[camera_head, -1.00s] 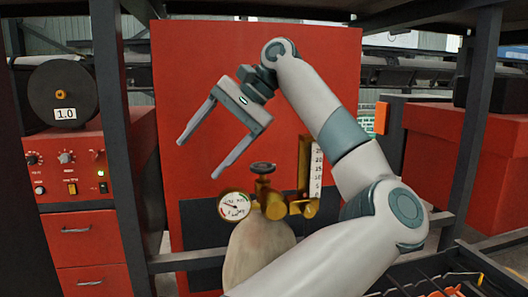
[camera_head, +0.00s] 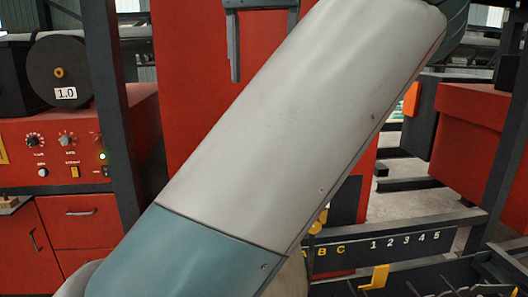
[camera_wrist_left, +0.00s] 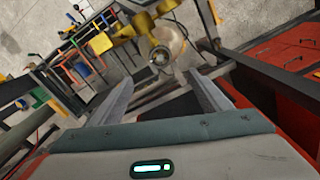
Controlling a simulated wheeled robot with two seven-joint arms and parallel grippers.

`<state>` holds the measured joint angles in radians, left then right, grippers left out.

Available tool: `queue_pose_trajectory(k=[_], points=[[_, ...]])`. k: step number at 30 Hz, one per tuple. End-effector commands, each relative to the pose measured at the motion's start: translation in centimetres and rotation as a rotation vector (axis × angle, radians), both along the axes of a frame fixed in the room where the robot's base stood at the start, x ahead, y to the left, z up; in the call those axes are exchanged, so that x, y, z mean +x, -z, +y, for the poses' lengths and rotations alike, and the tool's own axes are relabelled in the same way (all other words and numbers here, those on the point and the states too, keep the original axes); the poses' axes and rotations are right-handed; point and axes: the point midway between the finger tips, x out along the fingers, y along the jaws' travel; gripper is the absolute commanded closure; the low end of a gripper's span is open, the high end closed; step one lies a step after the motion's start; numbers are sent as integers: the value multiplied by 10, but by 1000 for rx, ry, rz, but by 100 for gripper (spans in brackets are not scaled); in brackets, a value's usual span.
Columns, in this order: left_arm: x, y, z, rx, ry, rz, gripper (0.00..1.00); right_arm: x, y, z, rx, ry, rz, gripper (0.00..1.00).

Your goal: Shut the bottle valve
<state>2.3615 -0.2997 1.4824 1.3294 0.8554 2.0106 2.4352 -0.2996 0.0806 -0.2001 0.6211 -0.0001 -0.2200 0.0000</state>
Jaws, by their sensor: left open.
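The gas bottle (camera_head: 293,277) is almost wholly hidden behind my left arm in the head view. Only a beige edge and a bit of brass fitting (camera_head: 319,222) show there. In the left wrist view the brass fittings (camera_wrist_left: 142,20) and the bottle's pale round top (camera_wrist_left: 174,38) lie beyond the fingers. A small dark round piece (camera_wrist_left: 160,57), which looks like the valve handwheel, sits between the finger lines, apart from them. My left gripper (camera_head: 264,50) is open and empty, fingers pointing down at the top of the head view; it also shows in the wrist view (camera_wrist_left: 160,84). My right gripper is not seen.
A red control box (camera_head: 70,140) with a black reel (camera_head: 58,85) stands at the left behind a dark post (camera_head: 112,120). A red panel (camera_head: 182,90) stands behind my arm. A dark rail marked with letters and numbers (camera_head: 400,245) and a red box (camera_head: 480,130) are at the right.

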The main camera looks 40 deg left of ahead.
Motion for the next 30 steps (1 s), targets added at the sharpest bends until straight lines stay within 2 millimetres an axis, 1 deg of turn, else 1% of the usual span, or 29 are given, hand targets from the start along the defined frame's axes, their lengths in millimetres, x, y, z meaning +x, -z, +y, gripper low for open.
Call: queue_pose_trajectory(k=[5, 10, 14, 20, 30], points=[[0, 0, 0, 0, 0, 1, 29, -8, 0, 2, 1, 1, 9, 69], [0, 3, 0, 0, -1, 2, 29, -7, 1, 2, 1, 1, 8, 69], [0, 9, 1, -1, -1, 3, 29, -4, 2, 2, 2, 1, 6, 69], [0, 29, 0, 0, -2, 4, 29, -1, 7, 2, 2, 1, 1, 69], [0, 76, 1, 1, -4, 5, 29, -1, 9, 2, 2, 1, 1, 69]])
